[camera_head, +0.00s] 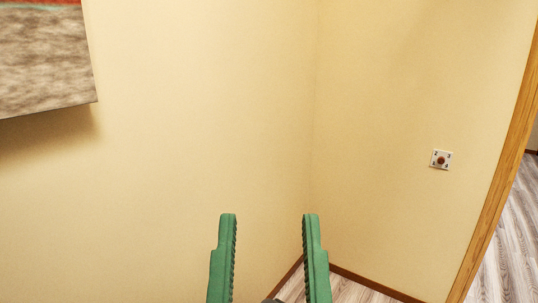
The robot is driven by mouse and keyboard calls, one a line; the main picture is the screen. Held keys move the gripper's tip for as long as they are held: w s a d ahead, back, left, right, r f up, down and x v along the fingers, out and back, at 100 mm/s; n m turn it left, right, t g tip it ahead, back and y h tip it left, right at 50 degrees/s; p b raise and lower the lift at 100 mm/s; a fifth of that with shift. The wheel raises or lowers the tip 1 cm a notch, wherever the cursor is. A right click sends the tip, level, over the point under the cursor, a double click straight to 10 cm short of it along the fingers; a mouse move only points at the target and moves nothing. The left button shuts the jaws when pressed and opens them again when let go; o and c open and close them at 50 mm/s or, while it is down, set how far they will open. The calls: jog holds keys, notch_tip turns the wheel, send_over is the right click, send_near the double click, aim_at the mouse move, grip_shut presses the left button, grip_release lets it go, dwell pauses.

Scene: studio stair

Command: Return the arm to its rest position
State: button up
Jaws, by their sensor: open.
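My gripper (270,222) shows at the bottom middle of the head view. Its two green, ridged fingers point up and stand well apart, with nothing between them. It is open and touches nothing that I can see. The rest of my arm is out of view below.
Plain cream walls meet in a corner (314,120) behind my gripper. A small white plate with a dark reddish knob (441,160) is on the right wall. A picture (45,60) hangs at upper left. A wooden door frame (500,165) and wood floor (510,240) lie at right.

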notch_tip(320, 180, up, 28)
jog(key=p, duration=2.4)
notch_tip(320, 180, down, 56)
jog(key=b, duration=5.6)
jog(key=shift+f, duration=0.25)
jog(key=shift+o, duration=0.3)
jog(key=shift+d, duration=0.1)
